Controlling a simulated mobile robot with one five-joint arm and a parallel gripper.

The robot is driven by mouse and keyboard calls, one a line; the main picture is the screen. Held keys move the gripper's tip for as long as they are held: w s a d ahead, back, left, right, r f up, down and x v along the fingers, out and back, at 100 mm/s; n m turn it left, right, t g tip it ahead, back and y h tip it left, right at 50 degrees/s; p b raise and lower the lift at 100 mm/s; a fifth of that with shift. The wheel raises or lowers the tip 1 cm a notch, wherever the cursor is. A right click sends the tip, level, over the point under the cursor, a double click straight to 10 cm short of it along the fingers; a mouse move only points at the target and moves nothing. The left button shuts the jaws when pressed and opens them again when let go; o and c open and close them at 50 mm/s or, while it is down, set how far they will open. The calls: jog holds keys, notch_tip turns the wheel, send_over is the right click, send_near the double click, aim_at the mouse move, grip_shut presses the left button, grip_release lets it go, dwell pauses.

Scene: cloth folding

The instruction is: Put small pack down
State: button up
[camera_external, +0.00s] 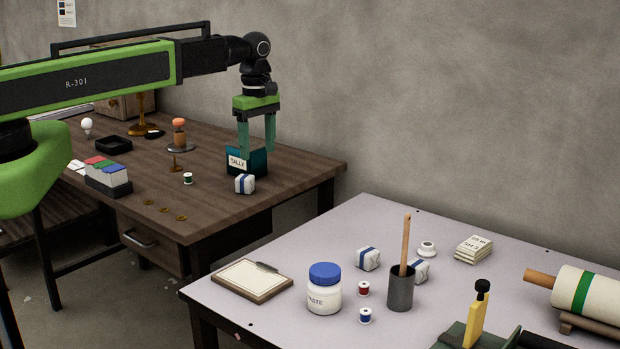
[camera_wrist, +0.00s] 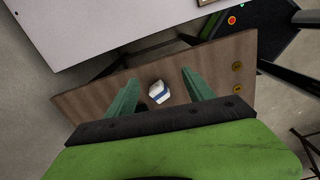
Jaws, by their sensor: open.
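A small white pack with a blue band (camera_external: 245,184) rests on the brown wooden desk, near its right corner. It also shows in the wrist view (camera_wrist: 159,92), in line with the gap between my fingers. My gripper (camera_external: 257,153) points down above the desk, and its green fingers are spread open in the wrist view (camera_wrist: 161,76) with nothing gripped. The pack appears below the fingertips, apart from them. Two similar white packs with blue bands lie on the pale table; one (camera_external: 367,259) is clear and the other (camera_external: 421,270) is partly hidden by a dark cup.
A teal TALLY box (camera_external: 238,164) stands just behind the pack, close to my fingers. A small green spool (camera_external: 187,178) and brass rings (camera_external: 164,210) lie to the left. The pale table (camera_external: 260,318) holds a paste jar (camera_external: 324,291), a clipboard (camera_external: 250,280) and the dark cup (camera_external: 400,290).

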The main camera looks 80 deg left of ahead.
jog(key=w+d+m, duration=0.1)
jog(key=d+m, duration=2.4)
jog(key=d, duration=1)
jog(key=shift+w+m, duration=0.4)
